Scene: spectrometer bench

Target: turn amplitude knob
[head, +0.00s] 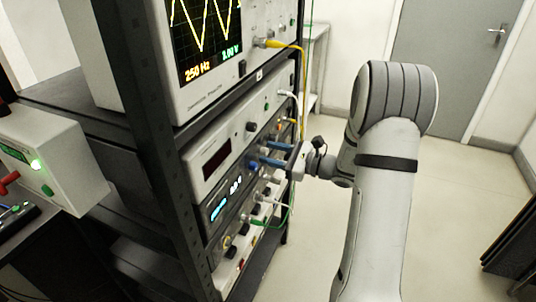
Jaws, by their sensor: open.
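The instrument rack holds a middle unit (203,175) with a dark red display, and below it a unit with a lit blue display (219,206). A small round blue knob (252,166) shows on the front beside the lit display; I cannot read a label to tell whether it is the amplitude knob. My gripper (264,155) reaches in from the right with its two blue fingers pointing at the panel. It is open, with the fingertips close to the blue knob. I cannot tell whether they touch it, and the fingers and cables hide part of the panel.
An oscilloscope (160,60) above shows a yellow wave and "250 Hz". Yellow, white and green cables (303,75) hang along the rack front near my gripper. A lower unit (229,275) carries several dark knobs.

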